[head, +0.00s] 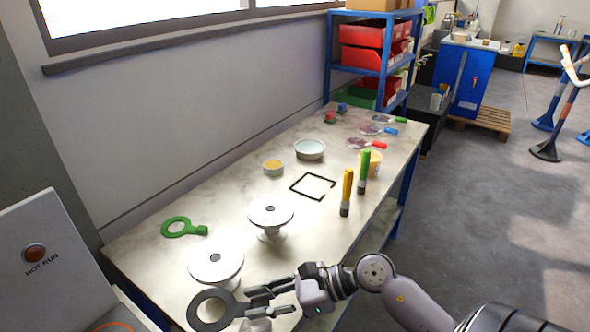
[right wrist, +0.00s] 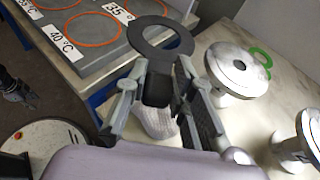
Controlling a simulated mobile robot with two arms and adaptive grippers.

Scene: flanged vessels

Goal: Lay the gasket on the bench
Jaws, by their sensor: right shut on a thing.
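A dark grey ring gasket with a tab (head: 196,316) is held off the bench top near its front left end. My right gripper (head: 252,302) is shut on the gasket's tab. In the right wrist view the gasket's ring (right wrist: 181,37) sticks out beyond the fingertips. A green ring gasket (head: 167,233) lies flat on the bench (head: 235,190). Two white flanged vessels (head: 216,262) (head: 270,208) stand near the held gasket. A dark jointed part at the left edge of the right wrist view may be my left gripper; its jaws are unclear.
A hot-run box (head: 40,270) stands left of the bench. A black square frame (head: 313,187), a yellow tube (head: 347,188), a green tube (head: 364,172) and bowls (head: 310,150) lie farther back. Bare bench shows between the green gasket and the bowls. Labelled heating plates (right wrist: 90,30) show in the wrist view.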

